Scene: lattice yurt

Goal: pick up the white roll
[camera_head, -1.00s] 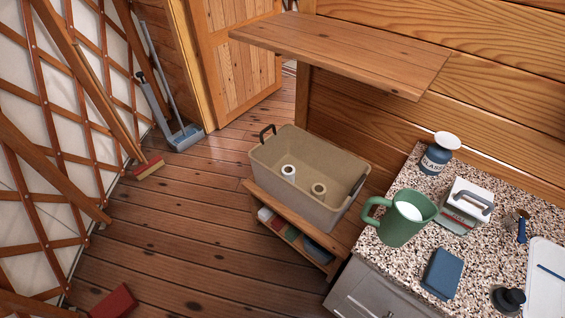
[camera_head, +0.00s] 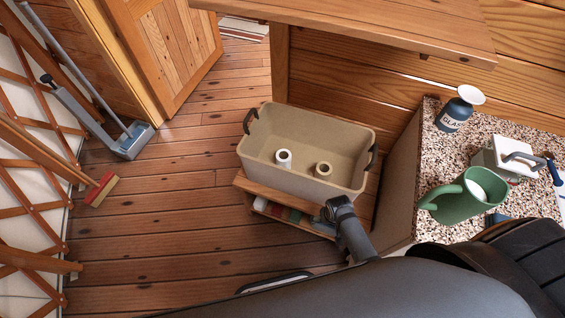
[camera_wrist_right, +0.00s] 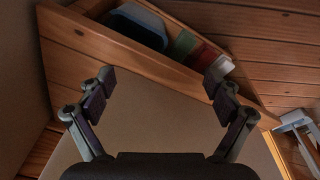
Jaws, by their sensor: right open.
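The white roll (camera_head: 284,158) stands upright in a beige tub (camera_head: 262,177), in the head view. A second, more tan roll (camera_head: 323,170) stands to its right in the same tub. My right arm comes in from the lower right in the head view, and its end is by the tub's near right corner. In the right wrist view my right gripper (camera_wrist_right: 160,80) has its fingers wide apart with nothing between them. A plain pale surface fills the space there, and no roll shows. My left gripper is not in view.
The tub sits on a low wooden shelf unit (camera_head: 240,184) with colored items below. A wooden tabletop (camera_head: 390,28) overhangs behind.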

